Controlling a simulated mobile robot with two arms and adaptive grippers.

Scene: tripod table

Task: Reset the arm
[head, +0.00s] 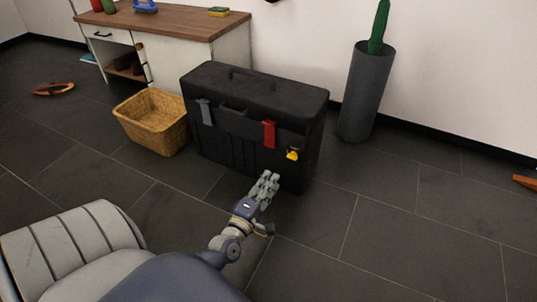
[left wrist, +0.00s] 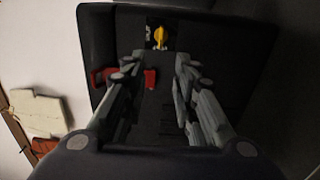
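My left gripper (head: 268,182) reaches in from the lower left in the head view, in front of the lower right part of a black toolbox (head: 225,150). In the left wrist view its two fingers (left wrist: 158,62) stand apart with nothing between them but the toolbox (left wrist: 255,45) beyond. I cannot tell whether the fingers touch the box. A yellow padlock (head: 292,154) shows on the box front, and a red latch (head: 269,134) is beside it. The padlock also shows in the left wrist view (left wrist: 159,37), beyond the fingertips. My right gripper is not in view.
A wicker basket (head: 152,122) stands left of the toolbox. A wooden-topped cabinet (head: 165,27) is behind it. A tall grey pot (head: 366,95) with a cactus stands right of the box by the wall.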

